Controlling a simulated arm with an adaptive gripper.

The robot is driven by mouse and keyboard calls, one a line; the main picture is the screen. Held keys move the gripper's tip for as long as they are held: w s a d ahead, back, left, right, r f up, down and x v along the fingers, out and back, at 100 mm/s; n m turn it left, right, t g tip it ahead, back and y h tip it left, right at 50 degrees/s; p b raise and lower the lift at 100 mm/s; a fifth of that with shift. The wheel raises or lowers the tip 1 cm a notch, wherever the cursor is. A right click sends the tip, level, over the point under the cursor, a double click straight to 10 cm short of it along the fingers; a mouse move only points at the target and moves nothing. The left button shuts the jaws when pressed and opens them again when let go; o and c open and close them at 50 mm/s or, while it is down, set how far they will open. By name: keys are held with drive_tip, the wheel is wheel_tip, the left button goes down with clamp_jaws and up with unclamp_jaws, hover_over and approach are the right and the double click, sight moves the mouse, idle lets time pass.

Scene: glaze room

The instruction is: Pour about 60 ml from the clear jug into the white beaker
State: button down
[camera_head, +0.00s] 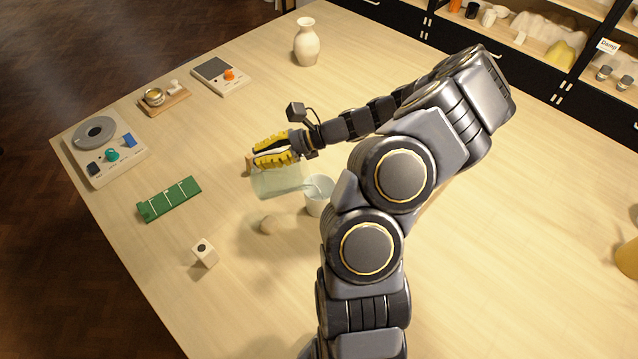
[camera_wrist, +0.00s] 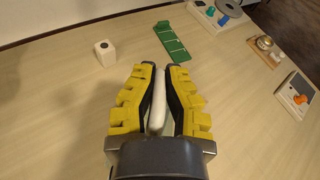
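The clear jug (camera_head: 277,181) is tilted well over in the head view, its mouth end at the right by the white beaker (camera_head: 318,203). A faint pale streak between the jug's lip and the beaker's opening looks like liquid running in. The beaker stands upright on the table; its fill level cannot be read. My gripper (camera_head: 257,155), with yellow fingers, is above the jug's body. In the wrist view, the fingers (camera_wrist: 157,72) are closed around a pale bar (camera_wrist: 157,104), apparently the jug's handle. The jug's body is mostly hidden there.
A green board (camera_head: 170,198), a round-plated device (camera_head: 97,132), a brass-pan stand (camera_head: 154,96), an orange-knobbed device (camera_head: 229,76) and a vase (camera_head: 306,43) stand farther off.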

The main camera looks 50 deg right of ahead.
sight(254, 167)
drive_tip(key=shift+s+d+r+y, duration=0.2)
drive_tip(key=shift+s+d+y, duration=0.1)
idle(0.4)
drive_tip(key=shift+w+a+f+g+h, duration=0.2)
drive_tip(key=shift+w+a+g+h, duration=0.1)
drive_tip(key=shift+w+a+h, duration=0.35)
drive_tip(key=shift+a+g+h, duration=0.35)
drive_tip(key=shift+g+h, duration=0.05)
drive_tip(key=shift+h, duration=0.05)
drive_tip(key=shift+w+a+f+g+h, duration=0.25)
drive_tip(key=shift+f+g+h, duration=0.25)
drive_tip(key=shift+f, duration=0.25)
drive_tip(key=shift+w+a+f+g+h, duration=0.2)
drive_tip(key=shift+f+g+h, duration=0.3)
drive_tip(key=shift+f, duration=0.3)
drive_tip(key=shift+w+a+f+g+h, duration=0.25)
drive_tip(key=shift+f+g+h, duration=0.15)
drive_tip(key=shift+f+h, duration=0.3)
drive_tip(key=shift+f, duration=0.1)
drive_tip(key=shift+w+a+f, duration=0.1)
drive_tip(key=shift+f, duration=0.2)
drive_tip(key=w+a+f+g+h, duration=0.3)
drive_tip(key=w+a+g+h, duration=0.1)
drive_tip(key=g+h, duration=0.1)
drive_tip(key=shift+f+h, duration=0.3)
drive_tip(key=shift+f, duration=0.1)
